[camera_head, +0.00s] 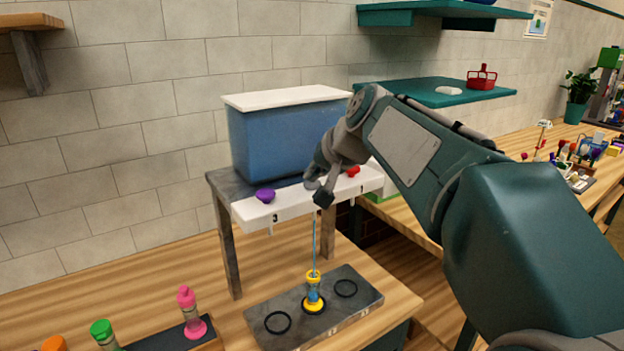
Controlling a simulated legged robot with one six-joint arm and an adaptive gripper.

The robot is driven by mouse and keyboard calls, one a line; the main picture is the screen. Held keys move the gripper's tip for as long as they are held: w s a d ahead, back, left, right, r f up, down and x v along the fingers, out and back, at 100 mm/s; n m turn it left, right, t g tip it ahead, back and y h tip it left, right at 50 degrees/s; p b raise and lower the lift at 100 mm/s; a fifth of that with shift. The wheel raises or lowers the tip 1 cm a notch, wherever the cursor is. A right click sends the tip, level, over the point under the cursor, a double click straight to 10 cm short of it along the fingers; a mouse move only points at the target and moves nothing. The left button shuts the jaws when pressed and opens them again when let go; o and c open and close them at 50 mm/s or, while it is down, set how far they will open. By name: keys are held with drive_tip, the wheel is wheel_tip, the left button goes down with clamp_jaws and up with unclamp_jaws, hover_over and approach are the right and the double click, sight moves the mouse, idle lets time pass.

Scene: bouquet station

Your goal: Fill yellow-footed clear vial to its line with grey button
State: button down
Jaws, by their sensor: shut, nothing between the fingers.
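The yellow-footed clear vial (313,291) stands upright in the middle ring of the grey slab, with a yellow collar at its top. A thin blue stream (315,243) falls from the dispenser's front ledge into its mouth. Bluish liquid seems to show inside, but the level and the line are too small to read. My gripper (321,194) is shut and empty, at the middle of the white ledge (290,207), between the purple button (265,195) and the red button (352,172). The grey button is not visible; my gripper covers that spot.
A blue tank (275,140) with a white lid stands on the dispenser. The grey slab (350,308) has empty rings on both sides of the vial. A teal shelf (430,93) is behind my arm.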

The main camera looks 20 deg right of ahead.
sight(313, 184)
drive_tip(key=shift+r, duration=0.95)
drive_tip(key=shift+r, duration=0.15)
drive_tip(key=shift+r, duration=2.35)
idle(0.7)
wheel_tip(313, 184, up, 4)
drive_tip(key=shift+f, duration=0.15)
idle(0.3)
drive_tip(key=shift+f, duration=4.4)
